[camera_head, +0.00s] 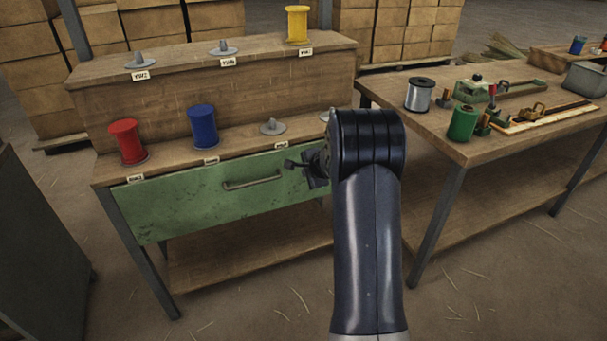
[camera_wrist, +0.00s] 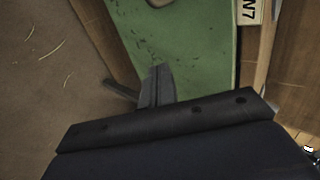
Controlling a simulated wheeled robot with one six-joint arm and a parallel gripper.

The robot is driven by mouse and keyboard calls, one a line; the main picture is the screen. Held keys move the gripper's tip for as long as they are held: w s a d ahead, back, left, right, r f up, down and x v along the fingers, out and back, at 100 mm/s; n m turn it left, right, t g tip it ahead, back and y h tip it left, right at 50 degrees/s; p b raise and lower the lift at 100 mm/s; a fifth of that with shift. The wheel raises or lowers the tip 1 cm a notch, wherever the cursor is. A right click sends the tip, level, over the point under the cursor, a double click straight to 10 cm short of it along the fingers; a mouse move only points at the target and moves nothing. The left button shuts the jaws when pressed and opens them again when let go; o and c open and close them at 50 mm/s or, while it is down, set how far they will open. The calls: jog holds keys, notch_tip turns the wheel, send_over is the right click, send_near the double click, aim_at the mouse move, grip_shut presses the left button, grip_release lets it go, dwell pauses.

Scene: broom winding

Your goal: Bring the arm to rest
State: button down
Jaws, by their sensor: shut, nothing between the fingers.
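My arm rises in the head view and bends at a black joint. My gripper (camera_head: 291,164) points left in front of the right part of the green drawer front (camera_head: 205,196). It is shut and empty. In the wrist view the closed fingers (camera_wrist: 158,72) show against the green drawer front (camera_wrist: 190,45). I cannot tell whether the fingers touch the drawer. The drawer handle (camera_head: 254,180) is to the left of the gripper, apart from it.
A red spool (camera_head: 128,141), a blue spool (camera_head: 203,126) and a yellow spool (camera_head: 297,24) stand on the tiered rack. The right workbench (camera_head: 470,143) holds a silver spool (camera_head: 420,94), a green spool (camera_head: 463,123) and tools. Open floor lies in front. Stacked boxes (camera_head: 395,30) stand behind.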

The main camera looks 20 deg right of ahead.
jog(key=v, duration=0.7)
